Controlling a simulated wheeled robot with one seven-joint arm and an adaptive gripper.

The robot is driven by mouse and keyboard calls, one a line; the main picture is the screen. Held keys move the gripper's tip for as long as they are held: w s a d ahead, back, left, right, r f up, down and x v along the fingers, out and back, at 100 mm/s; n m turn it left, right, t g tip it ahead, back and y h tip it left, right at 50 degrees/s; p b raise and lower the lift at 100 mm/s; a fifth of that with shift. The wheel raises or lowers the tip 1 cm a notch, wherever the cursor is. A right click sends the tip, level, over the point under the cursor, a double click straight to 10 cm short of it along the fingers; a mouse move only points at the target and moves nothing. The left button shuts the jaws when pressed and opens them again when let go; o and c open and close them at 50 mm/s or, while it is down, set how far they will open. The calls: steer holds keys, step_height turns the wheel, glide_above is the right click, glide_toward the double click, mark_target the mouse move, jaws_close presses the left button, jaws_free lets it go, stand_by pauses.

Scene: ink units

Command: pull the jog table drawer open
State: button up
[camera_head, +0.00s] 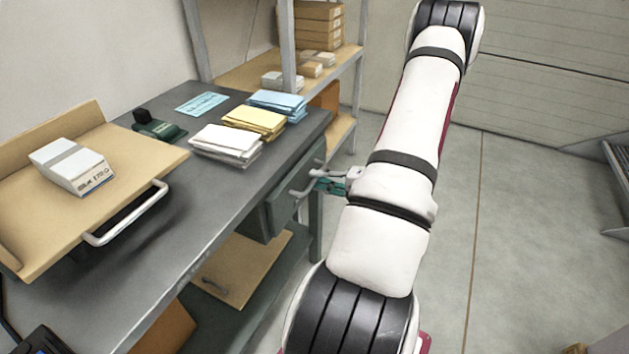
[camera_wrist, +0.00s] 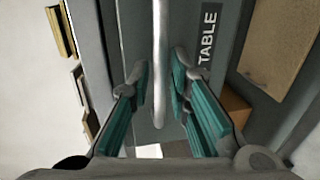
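In the wrist view the handle (camera_wrist: 160,50) runs up the middle, beside a dark label (camera_wrist: 207,38) reading "TABLE". My gripper (camera_head: 328,185) is at the handle, partly hidden by my arm in the head view. In the wrist view its teal-padded fingers (camera_wrist: 160,85) are open, one on each side of the bar, with small gaps between.
On the workbench (camera_head: 225,190) are a tan tray (camera_head: 150,160) with a white handle and a box, plus white (camera_head: 225,145), yellow (camera_head: 255,121) and blue (camera_head: 277,104) stacks. A shelf rack (camera_head: 350,60) stands behind.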

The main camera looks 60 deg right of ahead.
steer(key=shift+x, duration=0.85)
steer(key=shift+c, duration=0.3)
jaws_close()
steer(key=shift+s, duration=0.15)
steer(key=f+p+v, duration=0.2)
steer(key=v, duration=0.9)
steer(key=s+f+p+v, duration=0.1)
steer(key=f+p+v, duration=0.1)
steer(key=v, duration=0.9)
steer(key=shift+f+p, duration=0.3)
steer(key=shift+p, duration=0.45)
steer(key=shift+d, duration=0.1)
steer(key=shift+o, duration=0.3)
jaws_free()
steer(key=shift+w, duration=0.1)
